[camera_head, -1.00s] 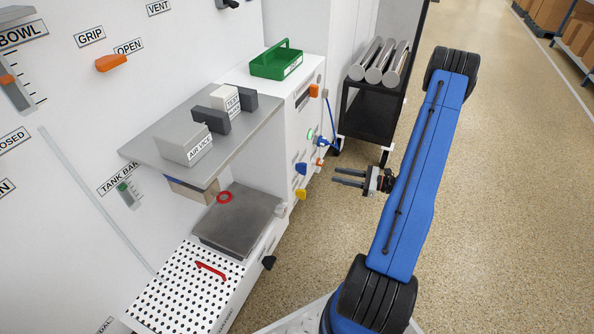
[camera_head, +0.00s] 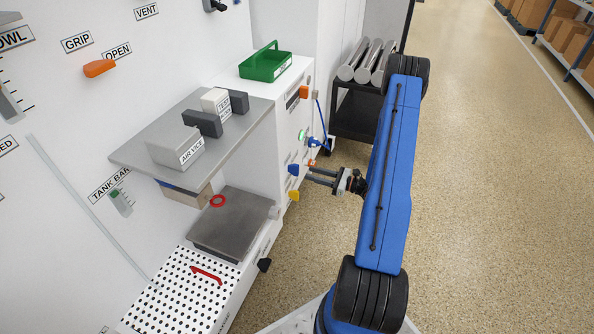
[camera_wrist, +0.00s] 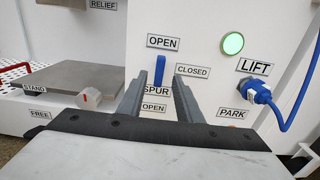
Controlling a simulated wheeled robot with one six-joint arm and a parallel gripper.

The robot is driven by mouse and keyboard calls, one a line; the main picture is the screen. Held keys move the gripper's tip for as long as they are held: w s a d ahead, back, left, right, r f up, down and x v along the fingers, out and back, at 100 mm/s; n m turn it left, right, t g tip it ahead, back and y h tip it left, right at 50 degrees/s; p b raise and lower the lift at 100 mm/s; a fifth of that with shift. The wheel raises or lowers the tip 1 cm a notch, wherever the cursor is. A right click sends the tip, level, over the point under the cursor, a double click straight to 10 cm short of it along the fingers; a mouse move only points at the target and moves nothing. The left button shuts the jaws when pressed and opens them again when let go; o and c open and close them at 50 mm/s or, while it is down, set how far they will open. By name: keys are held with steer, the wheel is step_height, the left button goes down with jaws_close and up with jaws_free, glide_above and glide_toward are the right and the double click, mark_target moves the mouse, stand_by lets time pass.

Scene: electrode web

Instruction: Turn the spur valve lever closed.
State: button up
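The spur valve lever is a small blue lever (camera_head: 293,169) on the white panel's front. In the wrist view the blue lever (camera_wrist: 160,70) stands upright under an OPEN label (camera_wrist: 163,42), with a CLOSED label (camera_wrist: 193,71) to its right and a SPUR label (camera_wrist: 157,90) below. My gripper (camera_head: 308,176) points at the panel, its fingertips close to the lever. In the wrist view my gripper (camera_wrist: 158,82) is open, one finger each side of the lever. Whether the fingertips reach past the lever I cannot tell.
A yellow lever (camera_head: 294,195) sits just below. A blue plug and cable (camera_wrist: 257,90) labelled LIFT and a green light (camera_wrist: 232,43) are to the right. A grey plate (camera_head: 232,222) lies left. A black cart (camera_head: 355,112) stands behind. Floor to the right is clear.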

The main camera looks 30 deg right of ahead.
mark_target(297, 176)
steer(key=x, duration=0.8)
jaws_close()
